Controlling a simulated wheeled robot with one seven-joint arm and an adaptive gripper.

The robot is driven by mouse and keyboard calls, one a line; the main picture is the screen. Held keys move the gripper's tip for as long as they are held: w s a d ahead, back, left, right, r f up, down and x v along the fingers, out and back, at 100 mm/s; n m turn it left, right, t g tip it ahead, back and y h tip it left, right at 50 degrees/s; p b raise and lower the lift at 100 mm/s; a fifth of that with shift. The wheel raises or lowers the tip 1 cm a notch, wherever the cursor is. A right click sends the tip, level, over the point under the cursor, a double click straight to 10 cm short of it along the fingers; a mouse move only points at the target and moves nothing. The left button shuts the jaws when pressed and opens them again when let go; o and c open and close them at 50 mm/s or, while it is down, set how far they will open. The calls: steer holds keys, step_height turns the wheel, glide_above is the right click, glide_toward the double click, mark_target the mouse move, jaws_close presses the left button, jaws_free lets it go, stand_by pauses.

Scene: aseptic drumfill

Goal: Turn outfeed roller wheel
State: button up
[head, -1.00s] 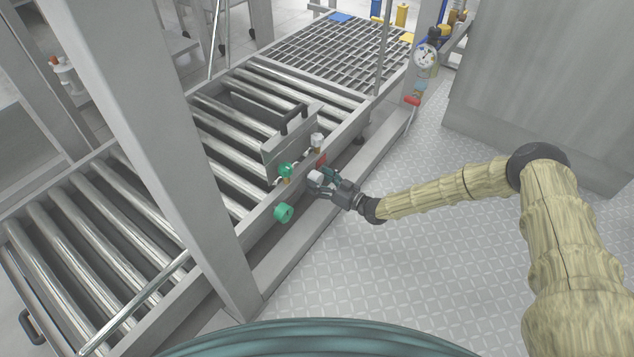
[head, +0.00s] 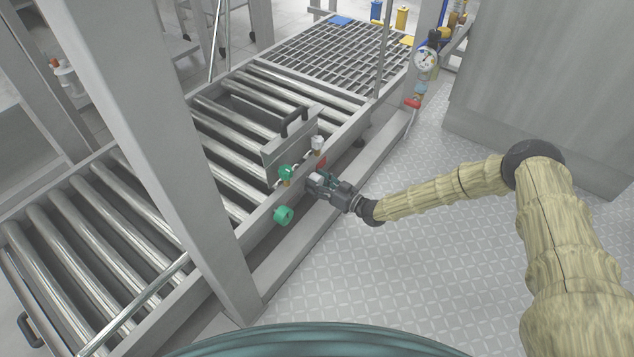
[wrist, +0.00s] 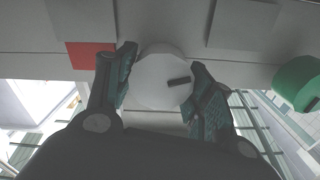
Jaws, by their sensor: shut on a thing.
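A pale round wheel (wrist: 160,82) with a dark bar-shaped mark near its rim faces the camera in the wrist view. My gripper (head: 317,184) is at the side rail of the roller conveyor in the head view. Its two fingers (wrist: 162,75) close on the wheel from the left and right. In the head view the gripper mostly hides this wheel. The dark mark points to the right and slightly up in the wrist view.
A green knob (head: 284,215) sits on the rail left of my gripper. A green valve handle (head: 286,172) is above it. A red patch (wrist: 92,55) is beside the wheel. A grey post (head: 165,150) stands at left. The patterned floor (head: 400,260) is clear.

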steer(key=shift+a, duration=0.1)
steer(key=shift+w+m, duration=0.1)
steer(key=shift+m, duration=0.9)
steer(key=shift+d, duration=0.2)
steer(key=o, duration=1)
steer(key=v, duration=1.2)
steer(key=shift+a, duration=0.1)
